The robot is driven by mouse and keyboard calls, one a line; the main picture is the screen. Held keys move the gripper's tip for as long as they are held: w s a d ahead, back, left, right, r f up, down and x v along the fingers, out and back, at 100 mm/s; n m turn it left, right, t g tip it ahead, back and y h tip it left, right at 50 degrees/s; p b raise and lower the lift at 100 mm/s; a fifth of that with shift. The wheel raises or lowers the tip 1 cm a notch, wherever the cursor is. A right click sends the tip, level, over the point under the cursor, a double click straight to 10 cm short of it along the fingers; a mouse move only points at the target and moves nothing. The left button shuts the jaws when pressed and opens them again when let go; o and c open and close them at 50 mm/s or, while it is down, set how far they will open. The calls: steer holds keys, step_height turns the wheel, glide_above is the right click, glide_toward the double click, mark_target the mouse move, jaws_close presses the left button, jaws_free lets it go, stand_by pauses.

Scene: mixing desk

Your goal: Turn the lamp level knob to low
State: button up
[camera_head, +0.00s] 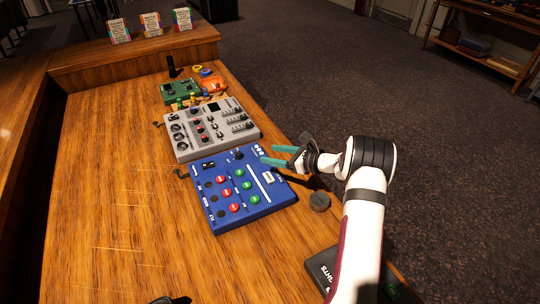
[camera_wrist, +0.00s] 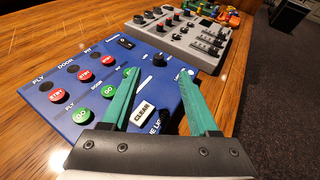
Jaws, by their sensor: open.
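A blue control panel (camera_head: 218,203) lies on the wooden desk. A small black knob (camera_head: 238,155) sits near its far edge; I cannot read its label or its setting. The knob also shows in the wrist view (camera_wrist: 159,59), just beyond and between my fingertips. My gripper (camera_head: 268,155) has teal fingers and is open and empty over the panel's far right corner, right of the knob. In the wrist view the fingers (camera_wrist: 158,74) stand apart, not around the knob.
A grey mixer (camera_head: 190,148) stands just beyond the panel. The left desk is bare.

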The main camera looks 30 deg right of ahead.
mark_target(239, 154)
steer(key=a, duration=0.1)
steer(key=a+m+h, duration=0.1)
steer(key=shift+a+r+m+t, duration=0.25)
steer(key=shift+a+m+t, duration=0.05)
steer(key=shift+a+t, duration=0.1)
steer(key=s+a+m+h, duration=0.1)
steer(key=s+f+m+h, duration=0.1)
steer(key=h, duration=0.1)
steer(key=shift+s+a, duration=0.2)
steer(key=shift+a, duration=0.15)
steer(key=shift+w+a+f+h, duration=0.1)
steer(key=shift+a+f+h, duration=0.05)
steer(key=shift+f+h, duration=0.2)
steer(key=x, duration=1.5)
steer(key=shift+a, duration=0.1)
steer(key=shift+c, duration=0.3)
jaws_close()
